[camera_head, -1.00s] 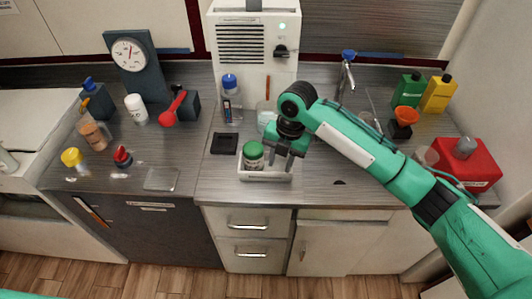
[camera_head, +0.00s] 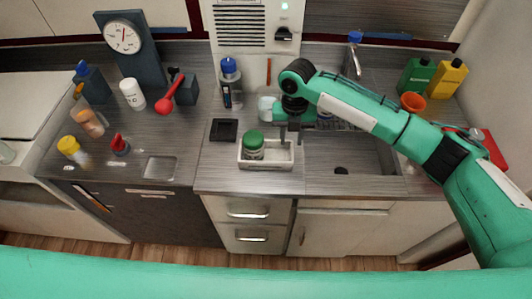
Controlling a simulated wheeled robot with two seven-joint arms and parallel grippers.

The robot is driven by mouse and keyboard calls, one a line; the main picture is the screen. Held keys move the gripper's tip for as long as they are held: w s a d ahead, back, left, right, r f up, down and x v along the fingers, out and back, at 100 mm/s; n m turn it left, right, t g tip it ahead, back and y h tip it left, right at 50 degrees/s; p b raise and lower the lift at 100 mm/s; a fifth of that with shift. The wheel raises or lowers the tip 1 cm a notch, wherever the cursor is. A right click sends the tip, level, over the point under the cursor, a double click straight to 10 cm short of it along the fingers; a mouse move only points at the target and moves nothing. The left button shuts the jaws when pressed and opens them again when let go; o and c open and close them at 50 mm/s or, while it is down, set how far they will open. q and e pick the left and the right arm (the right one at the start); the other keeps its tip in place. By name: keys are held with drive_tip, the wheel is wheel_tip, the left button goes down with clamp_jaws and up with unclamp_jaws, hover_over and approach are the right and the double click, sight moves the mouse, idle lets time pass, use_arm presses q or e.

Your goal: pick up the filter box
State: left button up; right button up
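No label marks out a filter box. A pale, translucent box-like item (camera_head: 266,107) stands behind the white tray, partly hidden by my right gripper, and I cannot tell whether it is the filter box. My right gripper (camera_head: 291,138) points down over the right part of the white tray (camera_head: 266,166). Its two fingers show apart, with nothing visible between them. A green-lidded jar (camera_head: 253,147) stands in the tray's left part, left of the fingers. My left gripper is out of view; a green part of mine crosses the bottom edge.
A black square dish (camera_head: 223,130) lies left of the tray. A blue-capped bottle (camera_head: 230,84) stands behind it. The sink (camera_head: 350,155) is at right, with an orange funnel (camera_head: 412,102) and green and yellow bottles beyond.

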sight(292, 151)
drive_tip(key=f, duration=0.1)
drive_tip(key=s+f+p, duration=0.1)
drive_tip(key=f+p, duration=0.1)
drive_tip(key=shift+s+d+f, duration=0.35)
drive_tip(key=shift+s+f, duration=0.05)
drive_tip(key=shift+f, duration=0.65)
drive_tip(key=shift+a, duration=0.1)
clamp_jaws()
